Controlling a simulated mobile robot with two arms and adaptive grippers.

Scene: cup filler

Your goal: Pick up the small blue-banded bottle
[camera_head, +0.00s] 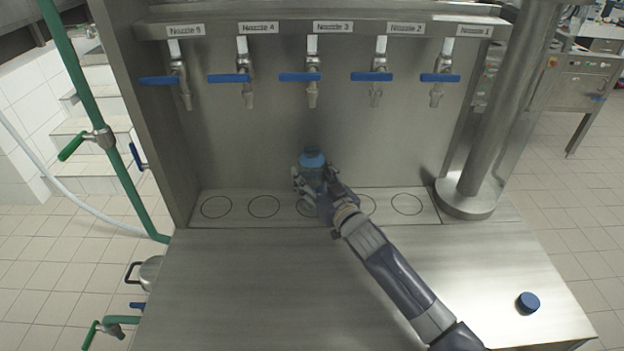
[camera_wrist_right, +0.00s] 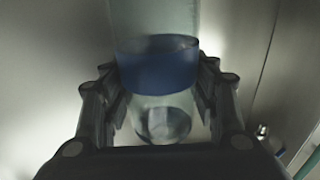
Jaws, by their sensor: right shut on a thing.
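The small bottle (camera_head: 312,168) is clear with a blue band and stands upright at the middle ring, below the nozzle labelled Nozzle 3 (camera_head: 312,74). My right gripper (camera_head: 318,187) is shut on it, with fingers on both sides. In the right wrist view the blue band (camera_wrist_right: 158,65) sits between the fingers of my right gripper (camera_wrist_right: 160,95), with clear bottle above and below it. I cannot tell whether the bottle's base touches the surface. My left gripper is not in view.
A row of nozzles with blue handles (camera_head: 371,76) hangs above marked rings (camera_head: 264,206). A blue cap (camera_head: 528,302) lies at the front right of the metal counter (camera_head: 250,290). A thick steel column (camera_head: 500,110) stands at right. The counter's front left is clear.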

